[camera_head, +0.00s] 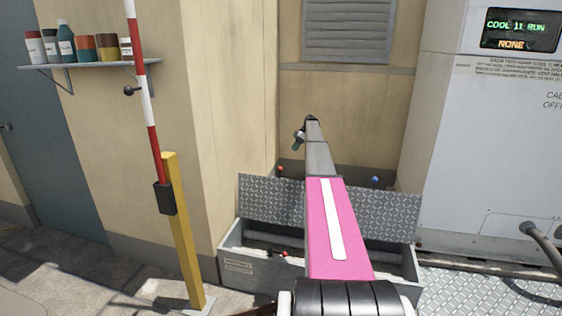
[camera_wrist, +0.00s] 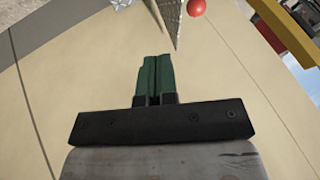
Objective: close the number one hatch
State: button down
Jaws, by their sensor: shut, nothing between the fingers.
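A grey floor box (camera_head: 240,277) stands against the wall with its patterned metal lid plating (camera_head: 268,200) raised at the back. A red knob (camera_head: 281,168) is at the plating's upper left and a blue knob (camera_head: 375,181) at its upper right. My arm hides the middle, so I cannot tell if it is one hatch or two; no readable number shows. My gripper (camera_head: 297,143) is above the plating, near the wall. In the wrist view its green fingers (camera_wrist: 153,76) are together and empty. A plate edge (camera_wrist: 170,20) and a red ball (camera_wrist: 196,8) lie beyond them.
A yellow post (camera_head: 184,230) with a red-and-white barrier pole (camera_head: 145,100) stands left of the box. A shelf (camera_head: 90,66) with several containers is at upper left. A white cabinet (camera_head: 490,140) with a display stands at right. A small red item (camera_head: 285,254) shows at the box opening.

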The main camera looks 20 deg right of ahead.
jog(key=s+a+f, duration=0.3)
jog(key=a+f, duration=0.4)
jog(key=a, duration=0.1)
jog(key=shift+s+a+f, duration=0.25)
jog(key=shift+s+f, duration=0.05)
jog(key=shift+s, duration=0.05)
dwell(0.4)
